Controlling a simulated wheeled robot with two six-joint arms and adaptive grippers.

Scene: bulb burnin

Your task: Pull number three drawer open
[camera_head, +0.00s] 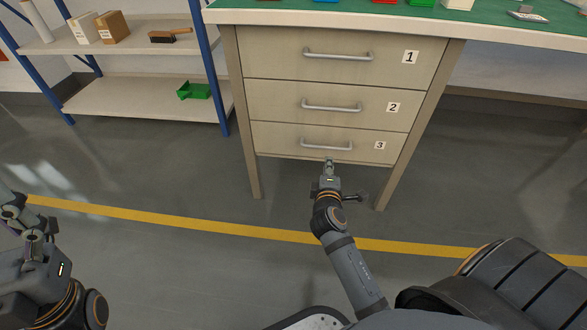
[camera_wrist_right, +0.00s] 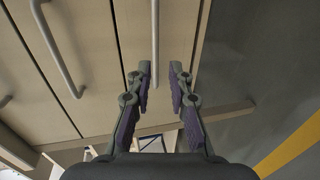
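The number three drawer (camera_head: 275,138) is the lowest of three in the bench and looks shut. Its grey bar handle (camera_head: 326,146) is level, left of the "3" label (camera_head: 380,145). My right gripper (camera_head: 328,162) is just below this handle in the head view. In the right wrist view my right gripper (camera_wrist_right: 160,70) is open, its two fingers apart. The handle bar (camera_wrist_right: 155,40) lines up with the gap between the fingertips; contact cannot be seen. My left gripper (camera_head: 22,218) is at the far left, away from the drawers, its fingers unclear.
Drawers 1 (camera_head: 270,56) and 2 (camera_head: 275,98) are above, both shut, with similar handles. The bench legs (camera_head: 245,150) flank the drawers. A blue-framed shelf (camera_head: 150,95) stands left. The floor before the drawers is clear, crossed by a yellow line (camera_head: 200,221).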

